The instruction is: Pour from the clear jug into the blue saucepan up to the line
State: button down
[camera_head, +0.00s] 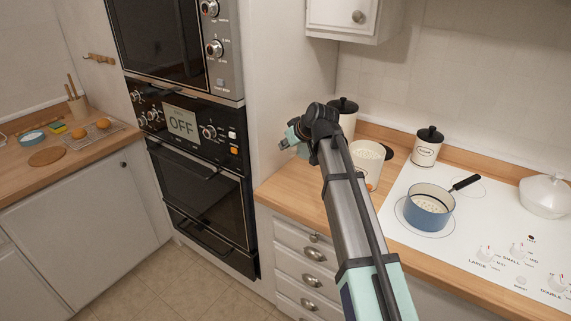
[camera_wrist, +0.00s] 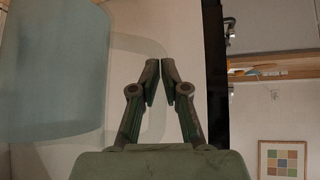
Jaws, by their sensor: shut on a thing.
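The clear jug (camera_wrist: 55,70) fills the left of the wrist view as a pale bluish see-through body, with a faint clear handle loop on its right side. My gripper (camera_wrist: 167,88) has its fingertips closed together on the outer part of that handle. In the head view my gripper (camera_head: 290,142) shows only in part past my wrist, and I cannot make out the jug there. The blue saucepan (camera_head: 426,218), with a black handle, stands on the white hob and holds pale lumps.
An open white container (camera_head: 364,155) stands beside my arm, left of the hob. Canisters with black lids (camera_head: 426,150) stand by the wall. A white lidded pot (camera_head: 546,196) is at the right. The oven stack (camera_head: 200,170) rises left of the counter (camera_head: 290,190).

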notch_tip(320, 180, up, 16)
jog(key=p, duration=0.3)
dwell(0.3)
jog(key=shift+f, duration=0.1)
